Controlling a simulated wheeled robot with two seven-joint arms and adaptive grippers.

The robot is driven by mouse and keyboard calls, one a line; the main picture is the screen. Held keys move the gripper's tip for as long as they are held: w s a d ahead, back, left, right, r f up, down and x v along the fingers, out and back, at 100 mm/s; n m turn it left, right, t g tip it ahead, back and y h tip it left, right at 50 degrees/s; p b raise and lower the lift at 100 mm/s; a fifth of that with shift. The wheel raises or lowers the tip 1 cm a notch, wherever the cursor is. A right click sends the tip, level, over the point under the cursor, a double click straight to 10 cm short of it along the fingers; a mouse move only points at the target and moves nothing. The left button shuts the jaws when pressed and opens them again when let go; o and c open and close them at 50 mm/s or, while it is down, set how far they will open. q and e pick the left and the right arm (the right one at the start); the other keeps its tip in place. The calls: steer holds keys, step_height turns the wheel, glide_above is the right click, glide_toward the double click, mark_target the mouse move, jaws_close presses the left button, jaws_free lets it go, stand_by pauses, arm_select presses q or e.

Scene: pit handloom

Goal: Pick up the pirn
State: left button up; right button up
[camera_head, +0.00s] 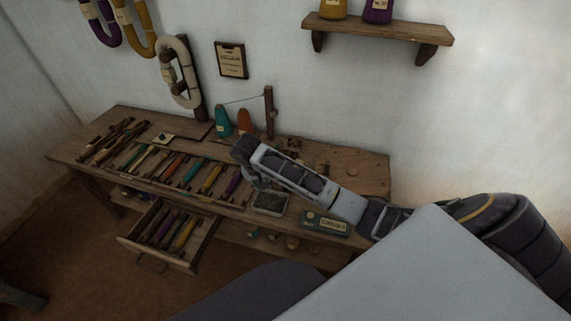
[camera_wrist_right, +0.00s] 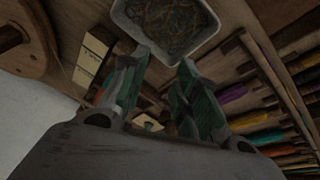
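Several pirns lie in a row of slots on the bench, among them a yellow pirn (camera_head: 211,178), an orange-red pirn (camera_head: 173,168) and a purple pirn (camera_head: 233,183). I cannot tell which one the task means. In the right wrist view, coloured pirns lie at the right, including a purple one (camera_wrist_right: 235,94). My right gripper (camera_head: 250,180) is over the bench, just right of the purple pirn. In the wrist view its green-padded fingers (camera_wrist_right: 160,66) are apart, with nothing visibly held between them. My left gripper is not in view.
A tray of thread scraps (camera_head: 270,212) is close to my right gripper; it also shows in the wrist view (camera_wrist_right: 198,46). A labelled box (camera_head: 326,223) stands to its right. The open drawer (camera_head: 193,258) holds more pirns. Teal and orange cones (camera_head: 223,122) and a post stand behind.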

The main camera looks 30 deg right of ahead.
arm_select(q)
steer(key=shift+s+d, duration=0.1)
arm_select(e)
steer(key=w+d+r+m+h, duration=0.2)
steer(key=w+d+r+m, duration=0.2)
steer(key=w+d+r, duration=0.3)
steer(key=shift+d+g, duration=0.4)
steer(key=shift+d, duration=0.4)
steer(key=shift+f, duration=0.1)
